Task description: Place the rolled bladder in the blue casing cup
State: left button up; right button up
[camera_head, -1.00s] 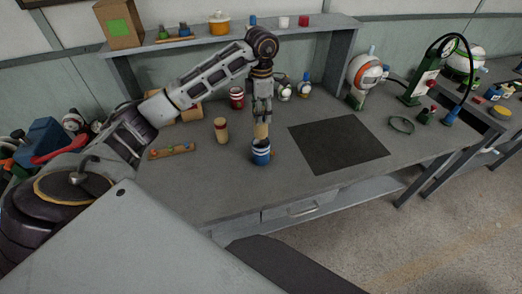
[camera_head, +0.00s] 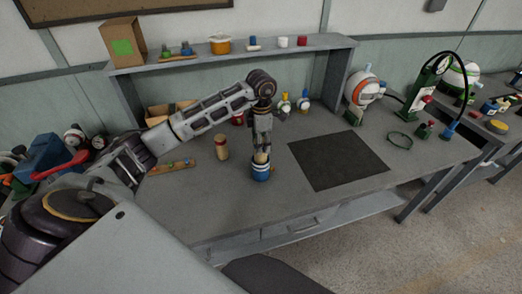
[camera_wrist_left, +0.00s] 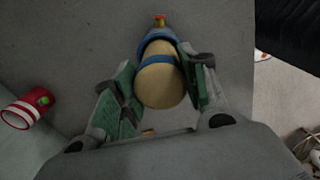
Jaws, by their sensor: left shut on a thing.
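My left gripper (camera_head: 262,150) points down, shut on the tan rolled bladder (camera_head: 261,157). In the left wrist view the bladder (camera_wrist_left: 160,84) has a blue band and sits between the green finger pads. The blue casing cup (camera_head: 261,173), with a white band, stands upright on the bench directly below the gripper. The bladder's lower end is at or inside the cup's mouth; how deep is hidden. The cup's rim also shows in the left wrist view (camera_wrist_left: 155,37) beyond the bladder. My right gripper is not in view.
A tan cylinder (camera_head: 221,147) with a red base stands left of the cup. A strip with coloured parts (camera_head: 172,167) lies further left. A red-and-white cup (camera_wrist_left: 24,110) stands behind. The dark mat (camera_head: 338,160) at right is bare.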

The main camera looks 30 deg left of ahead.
pick_arm(q)
jog(key=shift+f, duration=1.85)
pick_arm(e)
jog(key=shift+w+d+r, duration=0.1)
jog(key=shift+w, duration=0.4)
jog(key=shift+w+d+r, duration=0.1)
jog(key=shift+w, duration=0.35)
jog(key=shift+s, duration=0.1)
